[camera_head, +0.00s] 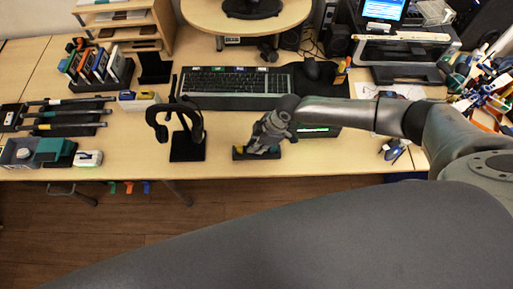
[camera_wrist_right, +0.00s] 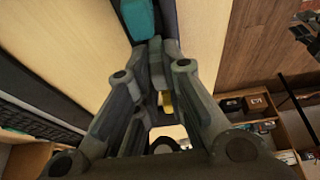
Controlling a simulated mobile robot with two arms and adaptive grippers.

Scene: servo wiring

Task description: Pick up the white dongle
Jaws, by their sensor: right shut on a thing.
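My right gripper (camera_head: 258,150) reaches down from the right to a small black tray (camera_head: 239,155) near the table's front edge. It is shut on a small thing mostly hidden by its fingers. In the right wrist view, the fingers (camera_wrist_right: 155,50) are close together, with a teal block (camera_wrist_right: 138,18) just beyond their tips. A yellow piece (camera_wrist_right: 166,102) shows between the finger links; it cannot be told whether it is held. I cannot clearly make out a white dongle at the gripper. My left gripper is not in view.
A headphone stand (camera_head: 187,152) stands left of the tray. A keyboard (camera_head: 235,80) lies behind. A small white device (camera_head: 88,158) and a teal box (camera_head: 53,150) lie at the left. Pliers (camera_head: 395,150) lie at the right. The table front between stand and white device is clear.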

